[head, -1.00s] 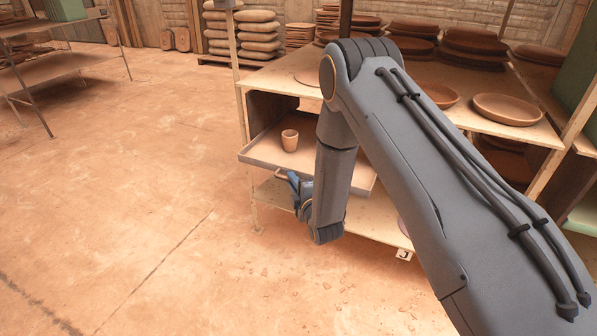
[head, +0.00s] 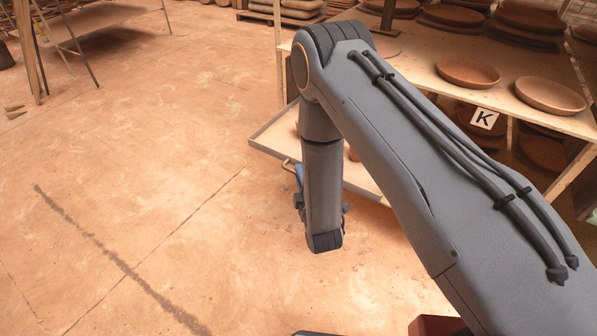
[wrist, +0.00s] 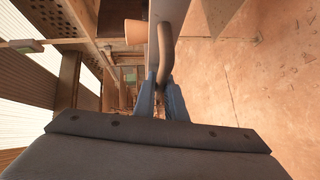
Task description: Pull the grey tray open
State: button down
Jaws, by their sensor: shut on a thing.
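The grey tray (head: 268,138) sticks out from the wooden shelf unit, low beside its left side. Its grey front also shows at the top of the wrist view (wrist: 170,12). A curved handle (wrist: 165,52) stands out from that front. My gripper (wrist: 162,90) is shut on the handle, its blue fingers on either side of it. In the head view, my arm hides most of my gripper, and only a bit of blue shows. A terracotta cup (wrist: 134,32) stands on the tray; my arm mostly hides it in the head view.
The shelf unit's top board (head: 440,85) holds shallow clay dishes (head: 468,73) and stacked plates. A sign K (head: 484,119) hangs at its front edge. Another rack (head: 95,28) stands at the back left. The floor (head: 140,190) left of the tray is clear.

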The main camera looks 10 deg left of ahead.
jog(key=c, duration=1.8)
grip_release()
jog(key=v, duration=0.7)
jog(key=shift+s, duration=0.35)
jog(key=shift+d+r, duration=0.1)
